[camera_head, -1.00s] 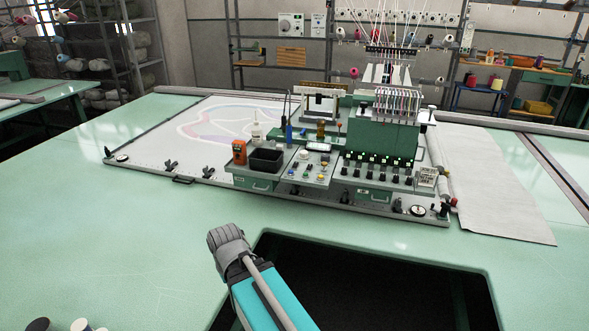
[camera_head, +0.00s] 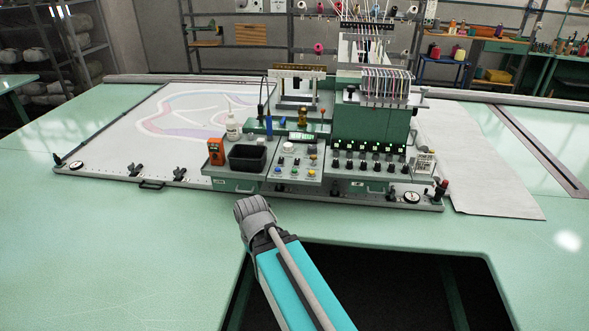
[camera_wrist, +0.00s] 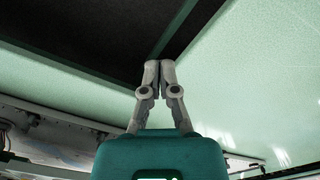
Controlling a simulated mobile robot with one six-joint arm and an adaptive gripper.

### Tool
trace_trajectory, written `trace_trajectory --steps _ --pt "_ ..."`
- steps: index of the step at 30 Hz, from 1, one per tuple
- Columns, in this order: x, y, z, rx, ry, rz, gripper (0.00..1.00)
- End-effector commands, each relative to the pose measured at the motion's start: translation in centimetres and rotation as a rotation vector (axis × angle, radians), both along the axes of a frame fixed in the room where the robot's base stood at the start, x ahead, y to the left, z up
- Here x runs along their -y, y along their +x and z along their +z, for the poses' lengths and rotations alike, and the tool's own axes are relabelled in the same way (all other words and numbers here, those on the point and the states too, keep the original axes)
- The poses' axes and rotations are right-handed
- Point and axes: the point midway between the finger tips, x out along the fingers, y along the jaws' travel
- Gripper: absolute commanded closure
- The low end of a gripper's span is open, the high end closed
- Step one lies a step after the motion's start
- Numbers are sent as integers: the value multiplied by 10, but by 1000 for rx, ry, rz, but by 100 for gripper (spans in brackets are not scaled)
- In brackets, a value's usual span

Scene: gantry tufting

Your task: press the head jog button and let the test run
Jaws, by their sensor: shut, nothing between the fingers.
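The control panel (camera_head: 299,160) sits at the front of the tufting machine, with several small coloured buttons and a small lit display. Which button is the head jog button I cannot tell at this size. The green tufting head (camera_head: 369,128) with several threaded needles stands right of the panel. In the head view my arm reaches up from the bottom, its end short of the machine's front edge; the fingers cannot be made out there. In the wrist view my gripper (camera_wrist: 159,66) is shut and empty, its fingertips together in front of the dark opening and pale green table.
A rectangular dark opening (camera_head: 375,290) lies in the green table (camera_head: 90,250) near my arm. A black bin (camera_head: 247,158), an orange device (camera_head: 216,152) and a white bottle (camera_head: 232,128) stand left of the panel. Pale cloth (camera_head: 480,170) lies at right.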

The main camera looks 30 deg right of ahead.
Motion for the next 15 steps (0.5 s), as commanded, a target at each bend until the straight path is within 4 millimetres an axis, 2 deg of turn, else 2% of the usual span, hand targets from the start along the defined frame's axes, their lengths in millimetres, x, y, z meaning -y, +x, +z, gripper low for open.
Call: trace_trajectory --steps 10,15 --pt "0 1 0 1 1 -1 100" --pt "5 14 8 29 15 -26 100"
